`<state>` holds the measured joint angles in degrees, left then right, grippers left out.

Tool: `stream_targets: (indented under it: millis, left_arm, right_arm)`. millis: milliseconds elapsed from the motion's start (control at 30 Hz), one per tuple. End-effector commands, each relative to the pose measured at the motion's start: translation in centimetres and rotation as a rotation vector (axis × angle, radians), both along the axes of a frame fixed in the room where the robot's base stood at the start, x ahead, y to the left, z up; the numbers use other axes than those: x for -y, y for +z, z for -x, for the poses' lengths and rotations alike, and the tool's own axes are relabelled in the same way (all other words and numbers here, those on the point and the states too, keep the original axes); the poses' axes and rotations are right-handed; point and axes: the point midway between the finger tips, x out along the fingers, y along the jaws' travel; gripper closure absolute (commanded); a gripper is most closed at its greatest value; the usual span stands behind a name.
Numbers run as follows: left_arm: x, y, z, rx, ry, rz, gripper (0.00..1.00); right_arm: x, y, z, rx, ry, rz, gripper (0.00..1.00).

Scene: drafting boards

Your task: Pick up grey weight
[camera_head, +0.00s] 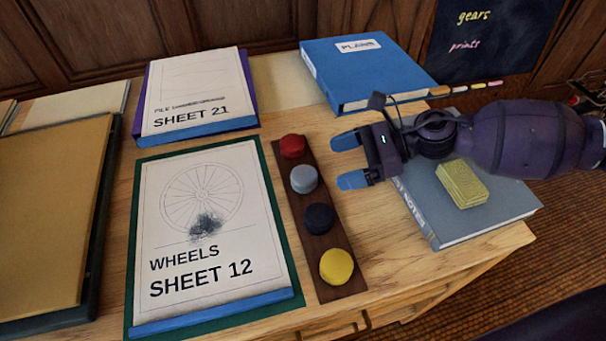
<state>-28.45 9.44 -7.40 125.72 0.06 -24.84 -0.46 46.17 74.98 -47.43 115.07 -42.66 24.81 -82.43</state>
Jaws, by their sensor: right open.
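The grey weight (304,179) sits on a dark wooden strip (325,252), second from the far end. On the same strip are a red weight (292,146) beyond it, then a dark weight (319,218) and a yellow weight (336,266) on the near side. My right gripper (348,160) comes in from the right, with blue fingertips pointing left. It is open and empty, just right of the grey weight and apart from it. My left gripper is not in view.
The Wheels Sheet 12 board (158,215) lies left of the strip, with Sheet 21 (195,90) behind it. A grey book (490,212) bearing a yellow block (461,184) lies under my right arm. Bare wood (385,235) shows right of the strip.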

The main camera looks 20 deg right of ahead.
Motion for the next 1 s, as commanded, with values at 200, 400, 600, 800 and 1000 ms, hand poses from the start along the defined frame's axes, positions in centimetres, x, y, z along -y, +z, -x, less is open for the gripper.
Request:
stream_targets:
  millis: [200,400,600,800,1000]
  left_arm:
    - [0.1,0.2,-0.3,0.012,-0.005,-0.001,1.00]
    - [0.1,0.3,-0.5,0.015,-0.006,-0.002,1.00]
    - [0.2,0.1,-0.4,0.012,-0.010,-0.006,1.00]
    - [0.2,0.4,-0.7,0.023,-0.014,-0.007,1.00]
    - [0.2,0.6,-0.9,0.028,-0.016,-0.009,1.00]
  right_arm:
    - [-1.6,-0.7,-0.4,0.001,0.001,0.000,0.16]
    - [-2.3,-0.9,-0.5,0.001,0.001,-0.001,0.16]
    - [-4.2,-1.7,-0.6,0.002,0.004,-0.001,0.16]
    - [-6.0,-2.4,-0.9,0.000,0.002,-0.002,0.16]
    - [-6.7,-2.7,-1.0,0.000,0.001,-0.001,0.16]
